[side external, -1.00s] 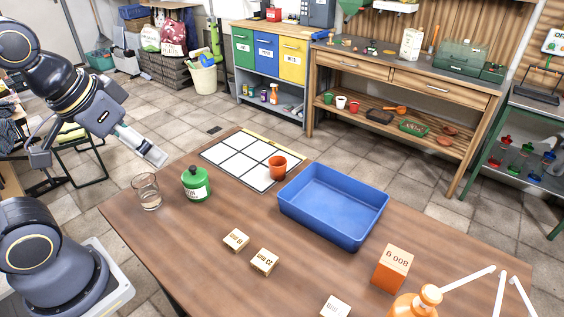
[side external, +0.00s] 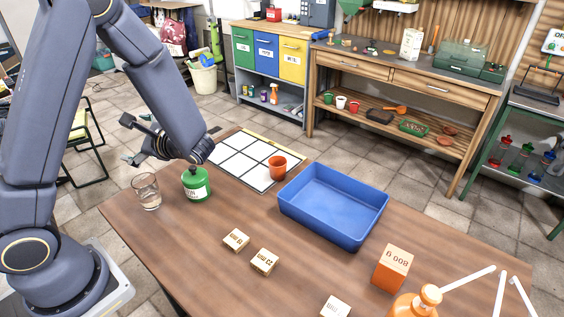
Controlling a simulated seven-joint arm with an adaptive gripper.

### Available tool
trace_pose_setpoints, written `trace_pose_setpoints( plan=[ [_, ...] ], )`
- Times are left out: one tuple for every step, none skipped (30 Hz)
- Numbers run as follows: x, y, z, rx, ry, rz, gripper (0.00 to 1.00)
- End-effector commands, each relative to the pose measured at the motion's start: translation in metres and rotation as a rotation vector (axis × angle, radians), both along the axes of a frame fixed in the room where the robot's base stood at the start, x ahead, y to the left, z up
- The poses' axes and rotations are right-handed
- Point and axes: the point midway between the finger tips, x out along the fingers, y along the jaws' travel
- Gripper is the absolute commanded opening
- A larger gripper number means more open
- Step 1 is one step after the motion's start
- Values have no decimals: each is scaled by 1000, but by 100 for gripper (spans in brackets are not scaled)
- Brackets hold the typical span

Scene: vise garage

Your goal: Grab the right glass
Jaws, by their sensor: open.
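One clear drinking glass (side external: 147,193) stands upright near the left corner of the brown wooden table; I see no second clear glass. A green canister (side external: 197,187) with a white label stands just right of it. My gripper (side external: 129,140) is open and empty, above the glass in the picture, with its fingers pointing left. It does not touch the glass. My forearm comes down from the upper left and partly covers the view behind the canister.
An orange cup (side external: 277,167) stands on a white grid mat (side external: 236,164). A blue tray (side external: 345,236) lies right of it. Wooden blocks (side external: 264,262), an orange box (side external: 393,268) and an orange bottle (side external: 415,304) are nearer the front. The table left of the blocks is clear.

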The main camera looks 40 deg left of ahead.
Motion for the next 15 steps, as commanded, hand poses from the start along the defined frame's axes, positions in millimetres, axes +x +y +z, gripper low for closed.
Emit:
trace_pose_setpoints(
  plan=[
    [8, 1, -19, 46, 96, -57, 99],
    [13, 2, -30, 72, 147, -93, 99],
    [17, 2, -44, 100, 216, -138, 99],
    [19, 2, -56, 119, 265, -171, 99],
    [21, 2, -67, 134, 314, -202, 99],
    [21, 2, -82, 151, 375, -238, 99],
    [20, 2, -93, 159, 418, -260, 99],
    [18, 2, -103, 165, 458, -278, 99],
    [14, 2, -115, 170, 505, -294, 99],
    [10, 2, -123, 173, 536, -303, 99],
    [6, 2, -129, 176, 562, -307, 99],
    [1, 2, -136, 179, 592, -311, 99],
    [-2, 2, -139, 180, 610, -313, 99],
    [-4, 3, -142, 182, 624, -315, 99],
    [-6, 3, -146, 184, 638, -318, 99]
  ],
)
